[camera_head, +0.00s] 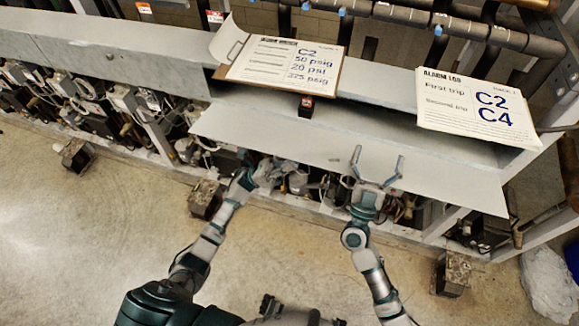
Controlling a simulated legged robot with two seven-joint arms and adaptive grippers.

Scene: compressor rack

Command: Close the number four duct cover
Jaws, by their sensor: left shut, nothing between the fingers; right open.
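A long light-grey duct cover (300,132) slants out from the front of the rack, standing open over the machinery below. No number shows on it. My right gripper (376,167) is open, with its two fingers spread at the cover's front lower part; I cannot tell whether they touch it. My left gripper (268,172) is shut and empty, low in front of the cover's front edge, against the dark machinery. Its fingertips are hard to make out.
A clipboard (285,62) with handwritten sheets and a white alarm log pad (475,105) lie on the rack top. A small black-and-red item (306,105) sits by the cover's upper edge. Dark pipes (420,18) run behind. Concrete floor (100,230) is clear at left.

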